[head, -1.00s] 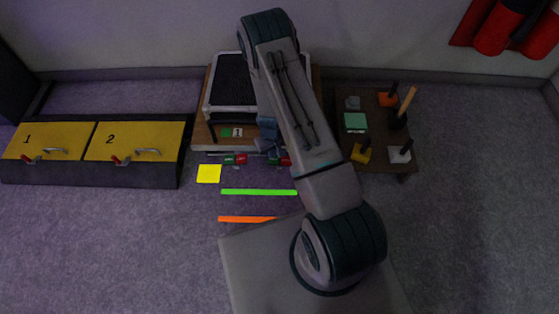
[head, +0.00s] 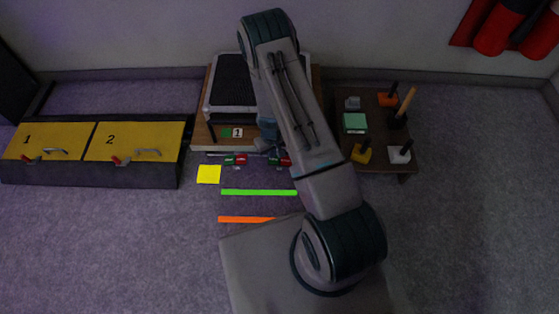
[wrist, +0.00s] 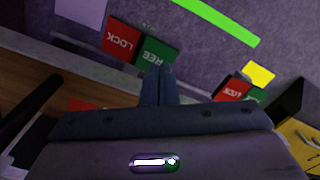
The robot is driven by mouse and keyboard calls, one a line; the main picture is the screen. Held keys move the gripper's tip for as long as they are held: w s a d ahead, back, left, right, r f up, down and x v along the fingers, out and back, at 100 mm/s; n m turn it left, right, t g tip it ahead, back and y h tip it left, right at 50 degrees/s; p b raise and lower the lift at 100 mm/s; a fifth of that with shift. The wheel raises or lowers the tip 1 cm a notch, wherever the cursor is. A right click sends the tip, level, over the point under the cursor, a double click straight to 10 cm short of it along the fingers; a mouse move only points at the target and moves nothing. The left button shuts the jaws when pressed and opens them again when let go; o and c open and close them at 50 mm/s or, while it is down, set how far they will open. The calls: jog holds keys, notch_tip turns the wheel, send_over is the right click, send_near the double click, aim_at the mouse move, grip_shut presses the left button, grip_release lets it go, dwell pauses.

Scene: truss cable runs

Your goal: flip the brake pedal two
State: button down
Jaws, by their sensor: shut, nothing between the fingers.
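Two pairs of red LOCK and green FREE plates lie along the front edge of the wooden platform (head: 203,134). In the wrist view the nearer pair shows a red LOCK plate (wrist: 122,39) and a green FREE plate (wrist: 155,51) just beyond my fingertips. The other pair, with its red LOCK plate (wrist: 235,89), is to the right there. My gripper (wrist: 158,76) is shut and empty, its fingertips beside the lower edge of the green FREE plate. Whether they touch it I cannot tell. No brake pedal is clearly made out; my gripper and arm cover part of this area.
A yellow two-door cabinet (head: 90,178) stands at the left. A low brown table (head: 345,105) with blocks and tools stands at the right. A yellow square (head: 209,174), a green strip (head: 258,192) and an orange strip (head: 245,219) mark the otherwise clear floor in front.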

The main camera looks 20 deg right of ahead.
jog(key=shift+f+b, duration=1.1)
jog(key=shift+f, duration=0.3)
dwell(1.1)
jog(key=shift+r+p, duration=2.35)
jog(key=shift+r, duration=1.15)
notch_tip(320, 180, up, 43)
jog(key=s+a+m+t+y+p, duration=0.1)
jog(key=a+p, duration=0.1)
jog(key=p, duration=1.3)
jog(key=s+r+p, duration=0.5)
jog(key=s+r, duration=0.1)
jog(key=r, duration=0.5)
jog(key=s+d+r+m+t+p, duration=0.1)
jog(key=s+r+p, duration=0.5)
jog(key=r, duration=0.6)
jog(key=s+d+r+h+p, duration=0.1)
jog(key=s+r+p, duration=0.5)
jog(key=r, duration=0.5)
jog(key=shift+s+r+m+t, duration=0.15)
jog(key=shift+s+m+t, duration=0.2)
jog(key=shift+s, duration=0.45)
